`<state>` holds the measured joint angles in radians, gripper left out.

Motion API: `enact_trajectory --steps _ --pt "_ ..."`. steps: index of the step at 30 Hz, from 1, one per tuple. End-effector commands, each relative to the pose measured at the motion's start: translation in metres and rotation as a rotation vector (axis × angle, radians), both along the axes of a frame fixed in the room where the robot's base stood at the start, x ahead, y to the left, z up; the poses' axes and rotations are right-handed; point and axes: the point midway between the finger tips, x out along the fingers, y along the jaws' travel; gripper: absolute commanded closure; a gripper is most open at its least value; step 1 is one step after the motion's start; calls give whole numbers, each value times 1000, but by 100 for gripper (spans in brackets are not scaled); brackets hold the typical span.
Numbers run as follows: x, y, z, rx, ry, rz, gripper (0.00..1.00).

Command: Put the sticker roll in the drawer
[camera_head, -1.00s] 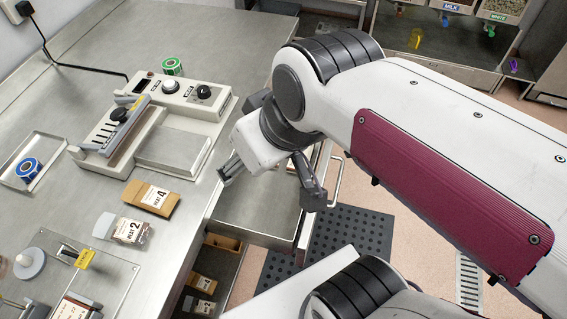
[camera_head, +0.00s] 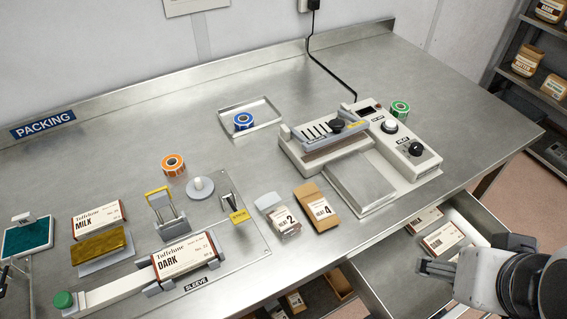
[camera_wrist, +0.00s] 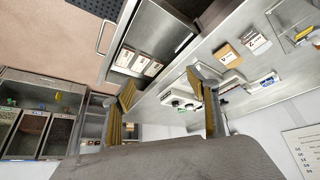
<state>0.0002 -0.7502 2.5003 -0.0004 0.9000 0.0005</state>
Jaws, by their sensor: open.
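Three sticker rolls show in the head view: an orange roll (camera_head: 173,165) on the bench, a blue roll (camera_head: 243,121) in a shallow metal tray (camera_head: 262,105), and a green roll (camera_head: 400,110) behind the white sealing machine. The metal drawer (camera_head: 405,258) under the bench's front edge is pulled out, with white-labelled boxes (camera_head: 440,238) inside. It also shows in the wrist view (camera_wrist: 168,28), with its bar handle. My gripper (camera_head: 428,267) is at the drawer, at lower right. In the wrist view its two fingers (camera_wrist: 168,98) are apart, with nothing between them.
The sealing machine (camera_head: 350,150) stands near the drawer. A brown HEAT 4 packet (camera_head: 317,207) and a HEAT 2 packet (camera_head: 280,216) lie left of it. The sleeve station (camera_head: 215,255), DARK box (camera_head: 186,258) and MILK box (camera_head: 98,220) are farther left. The back bench is mostly clear.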

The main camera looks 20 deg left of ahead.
Motion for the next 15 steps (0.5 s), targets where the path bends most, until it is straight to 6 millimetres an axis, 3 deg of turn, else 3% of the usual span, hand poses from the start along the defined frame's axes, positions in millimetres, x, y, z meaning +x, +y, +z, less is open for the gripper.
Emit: enact_trajectory --steps 8,15 --pt "4 5 2 5 2 23 41" --pt "27 31 8 28 9 139 41"
